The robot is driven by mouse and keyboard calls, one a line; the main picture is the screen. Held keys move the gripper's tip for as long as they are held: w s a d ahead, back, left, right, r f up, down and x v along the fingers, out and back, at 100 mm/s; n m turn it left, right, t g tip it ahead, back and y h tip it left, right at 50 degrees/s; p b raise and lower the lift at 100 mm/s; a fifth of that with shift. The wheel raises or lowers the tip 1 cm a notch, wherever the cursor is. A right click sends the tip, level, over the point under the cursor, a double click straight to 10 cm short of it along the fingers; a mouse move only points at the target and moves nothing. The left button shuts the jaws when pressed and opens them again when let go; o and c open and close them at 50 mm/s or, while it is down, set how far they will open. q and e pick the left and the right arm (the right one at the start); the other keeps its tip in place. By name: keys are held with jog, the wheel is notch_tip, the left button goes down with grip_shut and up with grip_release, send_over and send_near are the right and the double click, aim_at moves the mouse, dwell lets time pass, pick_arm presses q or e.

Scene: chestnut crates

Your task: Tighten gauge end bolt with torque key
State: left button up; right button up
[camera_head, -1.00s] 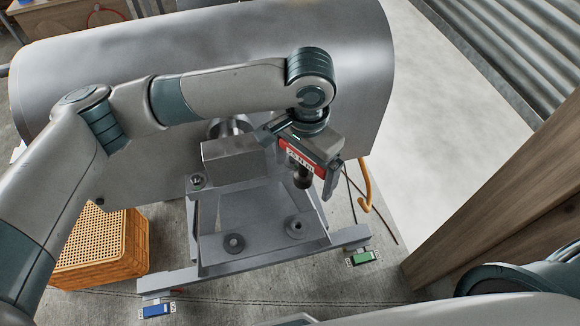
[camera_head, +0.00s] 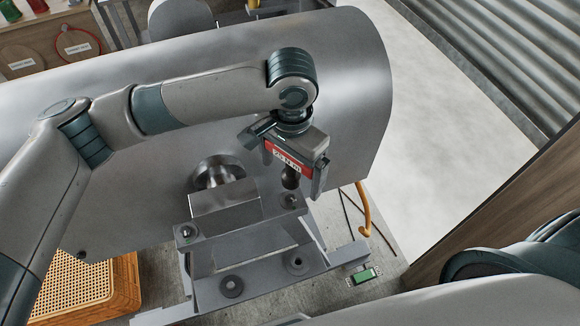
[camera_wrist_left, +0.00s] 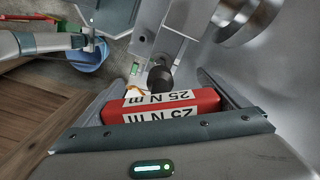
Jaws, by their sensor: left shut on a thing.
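My left gripper (camera_head: 290,172) is shut on the red torque key (camera_head: 297,162), whose white label reads 25 N m; the key also shows in the left wrist view (camera_wrist_left: 165,106). Its dark socket points down, just above a small bolt (camera_head: 289,200) at the right end of the grey bracket; I cannot tell whether they touch. Another bolt (camera_head: 186,232) stands at the bracket's left end. A metal block (camera_head: 225,205) sits between them. A grey arm at the left of the wrist view ends in what looks like my right gripper (camera_wrist_left: 90,42), too small to read.
A large grey drum (camera_head: 350,90) lies behind the bracket. An orange hose (camera_head: 364,212) hangs right of the bracket. A wooden panel (camera_head: 480,210) borders the right side.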

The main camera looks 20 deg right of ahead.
aim_at(291, 198)
pick_arm(q)
jog(key=shift+s, duration=0.1)
jog(key=shift+p, duration=0.5)
jog(key=shift+f, duration=0.3)
jog(key=shift+f+b, duration=0.8)
jog(key=shift+f, duration=0.9)
jog(key=shift+f+b, duration=0.35)
jog(key=shift+f, duration=0.6)
pick_arm(e)
jog(key=shift+s+f, duration=0.6)
pick_arm(q)
jog(key=shift+p, duration=0.5)
pick_arm(e)
jog(key=shift+a+r, duration=0.25)
jog(key=shift+r, duration=0.2)
pick_arm(q)
jog(key=shift+p, duration=0.45)
pick_arm(e)
jog(key=shift+d+r, duration=0.15)
jog(key=shift+r, duration=0.35)
pick_arm(q)
jog(key=shift+f, duration=1.4)
pick_arm(e)
jog(key=shift+f, duration=0.2)
